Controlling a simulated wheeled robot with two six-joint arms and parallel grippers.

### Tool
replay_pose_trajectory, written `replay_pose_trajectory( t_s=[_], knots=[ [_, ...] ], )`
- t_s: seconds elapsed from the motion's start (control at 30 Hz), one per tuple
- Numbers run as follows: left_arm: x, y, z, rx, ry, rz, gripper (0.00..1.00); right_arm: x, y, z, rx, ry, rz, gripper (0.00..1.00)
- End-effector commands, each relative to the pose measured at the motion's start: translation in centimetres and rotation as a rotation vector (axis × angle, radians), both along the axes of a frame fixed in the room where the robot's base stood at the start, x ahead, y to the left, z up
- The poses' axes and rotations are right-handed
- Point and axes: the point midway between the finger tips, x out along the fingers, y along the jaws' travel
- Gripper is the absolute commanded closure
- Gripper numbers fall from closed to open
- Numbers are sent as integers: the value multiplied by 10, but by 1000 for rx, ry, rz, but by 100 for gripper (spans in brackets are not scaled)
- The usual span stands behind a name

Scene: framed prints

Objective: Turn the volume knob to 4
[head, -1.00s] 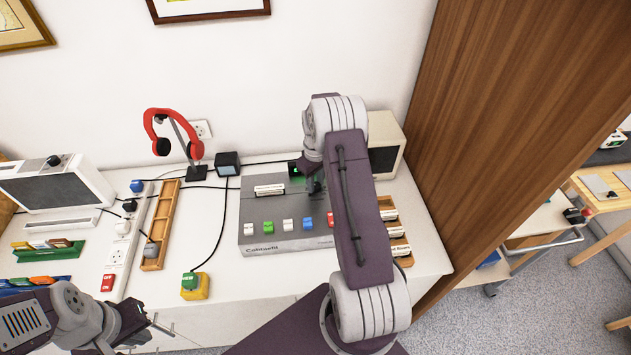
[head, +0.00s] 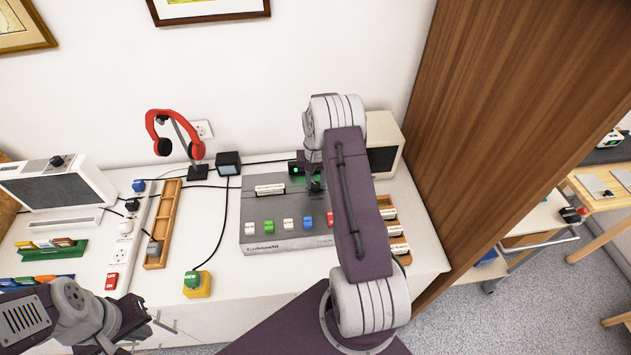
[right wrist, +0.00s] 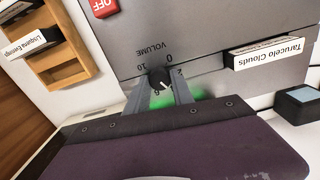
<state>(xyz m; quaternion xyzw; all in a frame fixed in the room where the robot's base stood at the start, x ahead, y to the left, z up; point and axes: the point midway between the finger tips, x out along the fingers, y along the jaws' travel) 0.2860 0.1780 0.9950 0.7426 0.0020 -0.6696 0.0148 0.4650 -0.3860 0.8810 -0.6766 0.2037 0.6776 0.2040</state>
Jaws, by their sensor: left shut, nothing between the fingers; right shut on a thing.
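The volume knob (right wrist: 159,77) is small, dark and round, on a grey console (head: 262,207). My right gripper (right wrist: 160,84) is shut on it, one finger at each side; in the head view the gripper (head: 315,186) hides the knob. In the right wrist view, 0, 2, 6 and 10 show around the knob beside the word VOLUME. A pale mark on the knob points to the lower right, between 2 and 6. I cannot read a 4; a finger covers that side. My left gripper (head: 148,326) is shut and empty at the table's front left.
Coloured buttons line the console's front. A yellow box with a green button (head: 196,284), power strip (head: 128,240) and red headphones (head: 163,145) are to the left.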

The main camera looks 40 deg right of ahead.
Motion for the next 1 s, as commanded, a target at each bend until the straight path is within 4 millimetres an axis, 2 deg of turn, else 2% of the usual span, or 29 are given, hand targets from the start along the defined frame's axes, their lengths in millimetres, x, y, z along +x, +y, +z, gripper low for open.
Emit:
replay_pose_trajectory(
  t_s=[0.6, 0.63, 0.7, 1.0],
  knots=[
    [0, 0, 1, 0, 0, 0, 100, 2, -1, 1, -3, -6, -37, 100],
    [0, 0, 1, 0, 0, 0, 100, 2, -1, 1, -3, -6, -37, 66],
    [0, 0, 1, 0, 0, 0, 100, 1, -1, 1, -3, -5, -37, 50],
    [0, 0, 0, 0, 0, 0, 100, 1, -1, 2, -2, -2, -36, 50]
  ],
)
